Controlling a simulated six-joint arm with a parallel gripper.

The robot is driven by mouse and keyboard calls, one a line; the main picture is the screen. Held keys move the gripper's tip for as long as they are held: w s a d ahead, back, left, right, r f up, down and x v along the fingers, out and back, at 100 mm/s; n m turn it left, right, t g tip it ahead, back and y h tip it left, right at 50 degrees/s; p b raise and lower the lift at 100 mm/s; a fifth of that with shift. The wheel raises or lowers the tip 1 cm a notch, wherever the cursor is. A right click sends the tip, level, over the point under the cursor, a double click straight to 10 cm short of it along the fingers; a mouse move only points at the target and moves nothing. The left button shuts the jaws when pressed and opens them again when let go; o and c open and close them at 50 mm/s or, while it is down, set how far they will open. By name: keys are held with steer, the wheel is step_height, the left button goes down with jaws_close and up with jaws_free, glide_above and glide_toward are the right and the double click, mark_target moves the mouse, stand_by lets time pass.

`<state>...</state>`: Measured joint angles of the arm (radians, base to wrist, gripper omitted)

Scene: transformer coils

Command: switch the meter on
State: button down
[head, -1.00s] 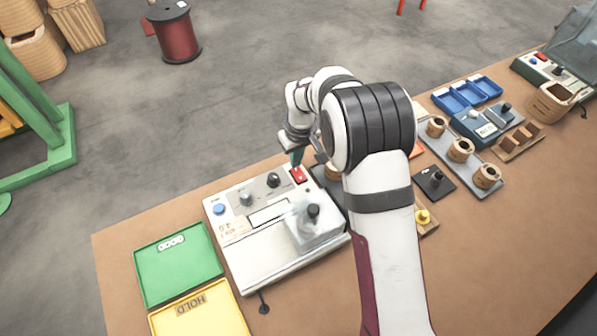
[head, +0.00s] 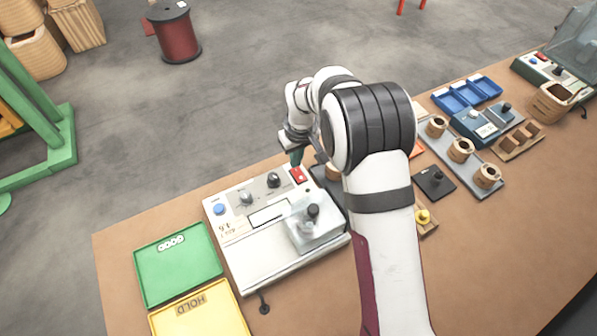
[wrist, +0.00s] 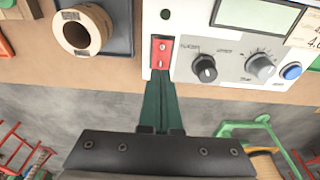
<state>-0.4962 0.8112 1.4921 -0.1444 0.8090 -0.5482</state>
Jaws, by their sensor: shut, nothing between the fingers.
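The meter (head: 262,262) is a white box on the table, left of my arm in the head view. It has a blue button (head: 218,209), dark and grey knobs, a display window and a clear cover over a black knob. Its red rocker switch (head: 298,174) is at the far right corner; it also shows in the wrist view (wrist: 162,48). My gripper (wrist: 159,76) is shut and empty, with its green fingertips at the near edge of the red switch in the wrist view. Whether they touch it I cannot tell. In the head view the gripper (head: 296,162) is partly hidden.
A green GOOD tray (head: 180,282) and a yellow HOLD tray (head: 225,318) lie left of the meter. Coils on a grey tray (head: 450,169), blue bins (head: 467,106) and another device (head: 480,125) stand to the right. In the wrist view a coil (wrist: 108,30) sits close beside the switch.

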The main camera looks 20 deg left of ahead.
mark_target(297, 171)
steer(key=shift+f, duration=0.85)
stand_by(0.4)
steer(key=shift+r, duration=3.5)
steer(key=s+d+r+m, duration=0.6)
steer(key=s+d+r, duration=0.35)
steer(key=d, duration=0.35)
steer(key=s+d+m, duration=0.4)
steer(key=s, duration=0.6)
steer(key=s+d+r+m+g, duration=0.1)
steer(key=s+d+m, duration=0.3)
steer(key=s, duration=0.7)
steer(key=shift+r+m+y, duration=0.15)
steer(key=shift+m+y, duration=0.15)
